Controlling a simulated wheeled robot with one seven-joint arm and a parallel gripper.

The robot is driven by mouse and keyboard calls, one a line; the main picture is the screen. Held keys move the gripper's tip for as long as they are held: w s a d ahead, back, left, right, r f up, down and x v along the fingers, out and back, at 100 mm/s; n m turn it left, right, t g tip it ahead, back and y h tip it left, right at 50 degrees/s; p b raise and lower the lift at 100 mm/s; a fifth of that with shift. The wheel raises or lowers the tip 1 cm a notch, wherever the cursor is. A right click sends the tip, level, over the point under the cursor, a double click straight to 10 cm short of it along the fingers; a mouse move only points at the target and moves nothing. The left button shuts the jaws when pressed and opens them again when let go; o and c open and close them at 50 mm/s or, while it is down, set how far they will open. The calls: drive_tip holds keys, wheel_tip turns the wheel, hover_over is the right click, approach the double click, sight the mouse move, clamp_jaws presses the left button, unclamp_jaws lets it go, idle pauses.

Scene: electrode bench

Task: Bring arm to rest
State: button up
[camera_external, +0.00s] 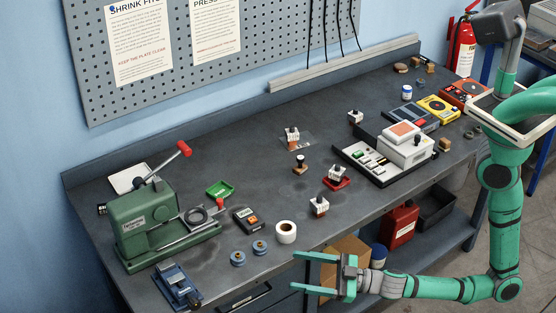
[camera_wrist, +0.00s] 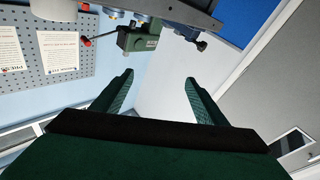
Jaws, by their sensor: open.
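My green arm (camera_external: 507,217) stands at the right in the external view and reaches left, low along the bench's front side. My gripper (camera_external: 302,272) is open and empty, just in front of the bench's front edge, with its fingers pointing left. In the wrist view my gripper (camera_wrist: 160,80) has its two fingers spread wide with nothing between them. The wrist view is tilted and shows the wall and part of the bench end beyond the fingers.
A cardboard box (camera_external: 346,249) and a red canister (camera_external: 401,224) sit below the top. A pegboard (camera_external: 270,45) is behind.

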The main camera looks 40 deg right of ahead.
drive_tip(key=s+f+n+g+y, duration=0.1)
drive_tip(key=s+f+g, duration=0.1)
drive_tip(key=s, duration=0.2)
drive_tip(key=w+d+f+m+t+h, duration=0.2)
drive_tip(key=d+m+h, duration=0.1)
drive_tip(key=d, duration=0.6)
drive_tip(key=w+d+f+m+t+h, duration=0.1)
drive_tip(key=d+f+m+h, duration=0.15)
drive_tip(key=d, duration=0.55)
drive_tip(key=w+d+f+m+t+h, duration=0.2)
drive_tip(key=d+m+h, duration=0.1)
drive_tip(key=d, duration=0.6)
drive_tip(key=s+d+m+h, duration=0.2)
drive_tip(key=s+d+h, duration=0.1)
drive_tip(key=d, duration=0.7)
drive_tip(key=s+d+r+m+h, duration=0.1)
drive_tip(key=d+h, duration=0.4)
drive_tip(key=d, duration=0.5)
drive_tip(key=shift+s+d+m, duration=0.25)
drive_tip(key=shift+s+m, duration=0.65)
drive_tip(key=shift+m, duration=0.15)
